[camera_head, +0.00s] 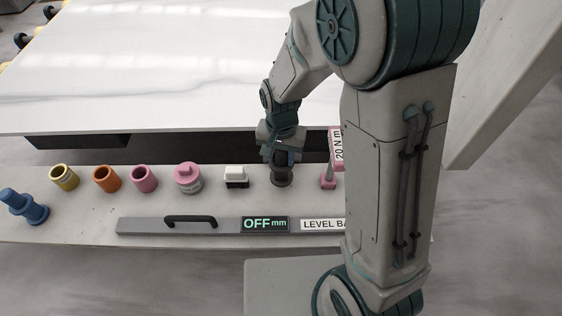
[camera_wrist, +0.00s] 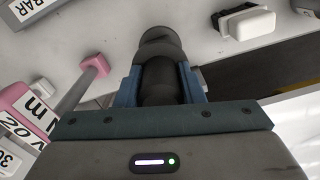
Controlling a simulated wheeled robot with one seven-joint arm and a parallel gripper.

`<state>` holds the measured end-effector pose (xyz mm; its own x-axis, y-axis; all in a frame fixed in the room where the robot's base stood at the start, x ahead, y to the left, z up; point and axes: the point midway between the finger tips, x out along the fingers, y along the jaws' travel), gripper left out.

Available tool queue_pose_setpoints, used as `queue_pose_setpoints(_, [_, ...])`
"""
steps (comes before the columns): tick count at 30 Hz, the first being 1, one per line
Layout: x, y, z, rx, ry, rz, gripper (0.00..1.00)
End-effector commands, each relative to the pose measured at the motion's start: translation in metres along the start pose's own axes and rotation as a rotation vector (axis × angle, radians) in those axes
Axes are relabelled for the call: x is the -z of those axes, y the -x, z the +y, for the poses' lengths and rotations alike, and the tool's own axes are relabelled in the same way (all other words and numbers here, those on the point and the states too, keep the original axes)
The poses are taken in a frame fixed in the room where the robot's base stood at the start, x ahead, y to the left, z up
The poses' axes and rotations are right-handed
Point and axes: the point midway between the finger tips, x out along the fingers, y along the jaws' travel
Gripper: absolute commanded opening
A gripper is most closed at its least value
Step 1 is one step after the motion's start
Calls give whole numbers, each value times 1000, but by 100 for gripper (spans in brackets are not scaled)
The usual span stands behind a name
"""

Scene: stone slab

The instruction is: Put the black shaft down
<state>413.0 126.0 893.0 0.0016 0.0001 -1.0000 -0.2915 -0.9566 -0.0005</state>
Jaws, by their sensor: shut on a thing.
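The black shaft (camera_head: 281,173) is a dark, stubby cylinder with a wider end. In the head view it stands upright at the ledge (camera_head: 210,205), between the white-topped block and the pink tool. My gripper (camera_head: 281,150) is above it with its jaws around its upper part. In the wrist view the blue fingers of my gripper (camera_wrist: 167,85) are shut on the black shaft (camera_wrist: 160,45), one on each side. Its wide end points away from my palm, toward the grey ledge surface. I cannot tell whether that end touches the ledge.
A white-topped black block (camera_head: 236,177) stands just left, and a pink tool labelled 20 N m (camera_head: 329,178) just right. Farther left are pink (camera_head: 188,178), orange (camera_head: 106,179), yellow (camera_head: 64,177) and blue (camera_head: 25,207) pieces. A level bar (camera_head: 180,226) lies in front; the white slab (camera_head: 170,70) is behind.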

Motion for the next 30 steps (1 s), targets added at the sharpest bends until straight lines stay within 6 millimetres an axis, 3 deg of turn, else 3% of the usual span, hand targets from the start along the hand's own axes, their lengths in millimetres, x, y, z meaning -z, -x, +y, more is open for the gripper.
queue_pose_setpoints(8, [0,-34,0,-1,-1,-2,0])
queue_pose_setpoints(21, [0,-42,0,0,0,-1,0])
queue_pose_setpoints(22, [0,-40,0,0,0,-1,43])
queue_pose_setpoints(23, [0,-40,0,0,0,-1,52])
queue_pose_setpoints(24, [0,-40,0,0,0,-1,57])
queue_pose_setpoints(30, [0,-40,0,-1,0,-1,57])
